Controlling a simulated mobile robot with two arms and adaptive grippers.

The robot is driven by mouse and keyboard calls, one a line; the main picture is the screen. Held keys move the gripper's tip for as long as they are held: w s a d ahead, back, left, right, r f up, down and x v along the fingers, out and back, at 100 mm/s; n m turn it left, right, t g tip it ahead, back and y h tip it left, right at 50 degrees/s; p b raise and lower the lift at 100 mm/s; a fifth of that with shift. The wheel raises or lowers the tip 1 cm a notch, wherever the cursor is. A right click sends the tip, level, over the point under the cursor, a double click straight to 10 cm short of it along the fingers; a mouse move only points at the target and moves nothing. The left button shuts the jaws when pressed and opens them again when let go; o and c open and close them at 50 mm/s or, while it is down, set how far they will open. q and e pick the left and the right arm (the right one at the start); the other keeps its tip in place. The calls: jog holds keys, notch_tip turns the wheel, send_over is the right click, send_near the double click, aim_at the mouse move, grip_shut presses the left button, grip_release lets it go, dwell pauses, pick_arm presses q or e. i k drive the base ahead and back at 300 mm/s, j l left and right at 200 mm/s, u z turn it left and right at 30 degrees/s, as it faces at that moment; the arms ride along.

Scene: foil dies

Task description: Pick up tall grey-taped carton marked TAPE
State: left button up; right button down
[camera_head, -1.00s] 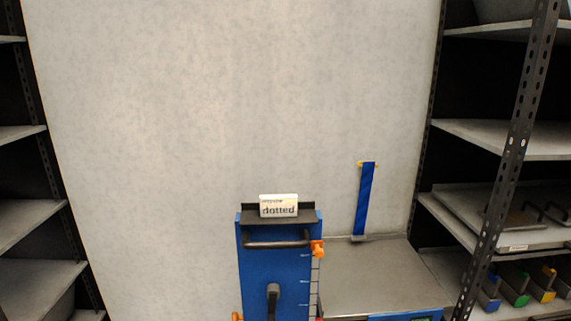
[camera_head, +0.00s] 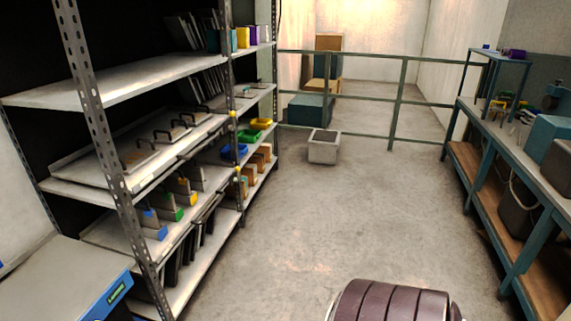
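I cannot make out a tall grey-taped carton marked TAPE in the head view. Neither of my grippers shows in this view.
Metal shelving (camera_head: 120,82) with trays and bins fills the left. A teal workbench (camera_head: 516,150) runs along the right. A green railing (camera_head: 399,92) crosses the back, with a grey planter-like box (camera_head: 324,147) before it. A maroon ribbed object (camera_head: 392,301) is at the bottom. The middle floor is clear.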

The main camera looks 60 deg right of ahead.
aim_at(250, 170)
jog(key=l+z, duration=0.25)
jog(key=l, duration=0.15)
jog(key=i+l+z, duration=0.2)
jog(key=l, duration=0.2)
jog(key=l+z, duration=0.25)
jog(key=l, duration=0.15)
jog(key=i+l+z, duration=0.2)
jog(key=l, duration=0.2)
